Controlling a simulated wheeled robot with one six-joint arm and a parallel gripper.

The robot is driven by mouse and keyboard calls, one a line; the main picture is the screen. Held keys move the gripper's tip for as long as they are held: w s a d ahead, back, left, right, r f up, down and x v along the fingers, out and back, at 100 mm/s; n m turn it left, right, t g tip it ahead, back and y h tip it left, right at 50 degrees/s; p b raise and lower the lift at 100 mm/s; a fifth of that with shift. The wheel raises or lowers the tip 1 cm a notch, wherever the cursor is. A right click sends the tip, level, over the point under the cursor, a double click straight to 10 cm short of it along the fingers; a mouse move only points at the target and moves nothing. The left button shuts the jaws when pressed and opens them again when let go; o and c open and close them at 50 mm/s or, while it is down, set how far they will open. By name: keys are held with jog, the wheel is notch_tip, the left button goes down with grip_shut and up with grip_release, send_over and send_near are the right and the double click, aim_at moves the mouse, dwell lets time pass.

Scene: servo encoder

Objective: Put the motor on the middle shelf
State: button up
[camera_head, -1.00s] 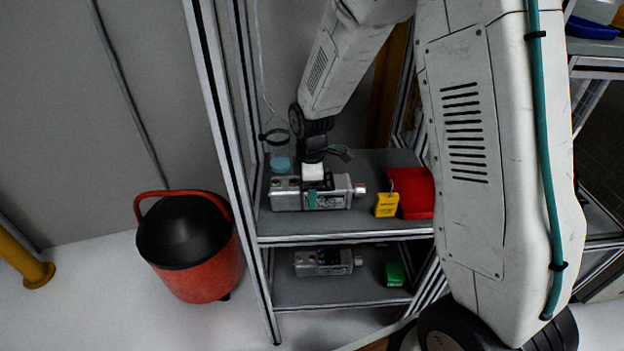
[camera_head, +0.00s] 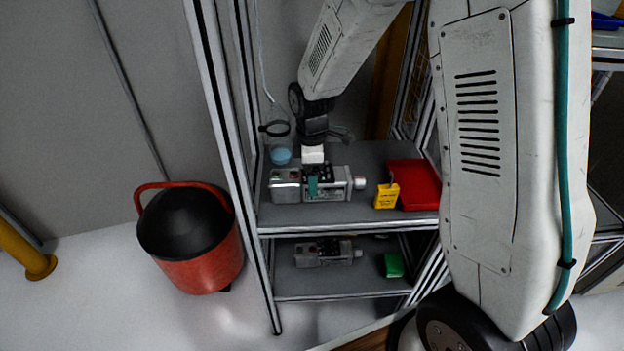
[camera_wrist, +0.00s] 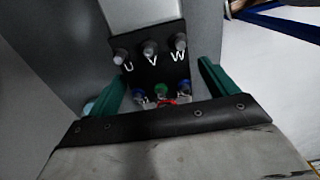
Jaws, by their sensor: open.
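A grey motor (camera_head: 342,186) with a dark terminal block lies on the upper of the two visible shelves (camera_head: 382,160). My gripper (camera_head: 313,187) is over this motor in the head view, its green finger in front of the motor's middle. In the wrist view, my gripper's (camera_wrist: 163,72) green fingers stand apart on either side of the motor's terminal block (camera_wrist: 150,65), marked U V W. Whether the fingers touch the motor cannot be told. A second, similar motor (camera_head: 327,252) lies on the lower visible shelf (camera_head: 335,286).
A yellow tag or padlock (camera_head: 386,196) and a red tray (camera_head: 414,185) lie right of the upper motor. A bottle with blue liquid (camera_head: 281,155) stands behind it at left. A green block (camera_head: 394,265) is on the lower shelf. A red bin (camera_head: 200,262) stands left of the rack.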

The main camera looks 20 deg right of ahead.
notch_tip(320, 180, up, 9)
jog(key=shift+r, duration=0.2)
jog(key=s+d+r+m, duration=0.1)
jog(key=s+r+m, duration=0.3)
jog(key=s, duration=0.5)
jog(key=s+d+r+m, duration=0.1)
jog(key=s+r+m, duration=0.3)
jog(key=s, duration=0.6)
jog(key=s+d+r+m+t, duration=0.1)
jog(key=s+r+m, duration=0.3)
jog(key=s, duration=0.6)
jog(key=shift+d+r+m, duration=0.3)
jog(key=shift+d+m, duration=0.25)
jog(key=shift+m, duration=0.65)
